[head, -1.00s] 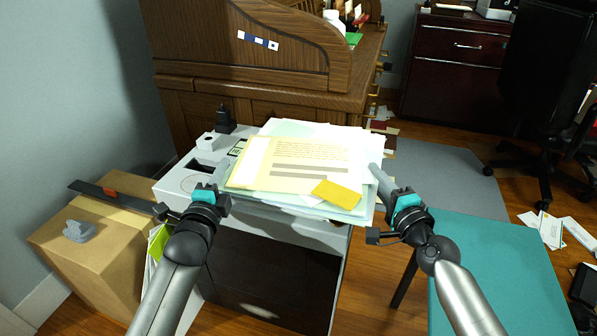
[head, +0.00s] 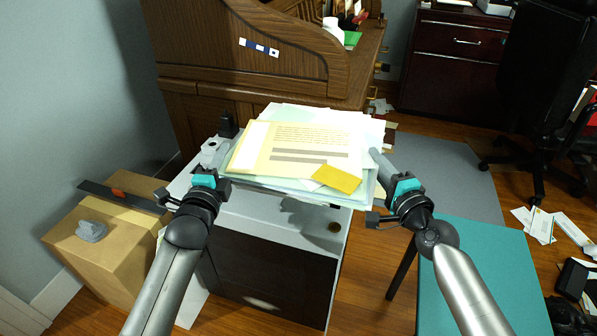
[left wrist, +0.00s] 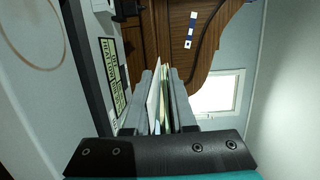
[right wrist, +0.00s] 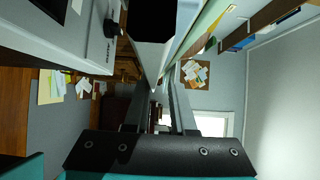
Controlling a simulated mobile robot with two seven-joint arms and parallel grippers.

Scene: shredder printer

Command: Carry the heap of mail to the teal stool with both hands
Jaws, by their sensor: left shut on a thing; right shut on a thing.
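The heap of mail (head: 310,150), a stack of pale papers with a yellow envelope on top, is held up between my two grippers above the white cabinet; its shadow falls on the cabinet top. My left gripper (head: 212,165) is shut on the heap's left edge, and the paper edges show between its fingers in the left wrist view (left wrist: 160,105). My right gripper (head: 380,162) is shut on the heap's right edge; the stack also shows in the right wrist view (right wrist: 195,35). The teal stool (head: 490,275) stands at the lower right, its top bare where visible, partly behind my right arm.
The white cabinet (head: 270,212) stands below the heap, against a wooden roll-top desk (head: 230,60). A cardboard box (head: 120,240) is at the left. A black office chair (head: 545,90) and scattered papers (head: 545,225) lie to the right.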

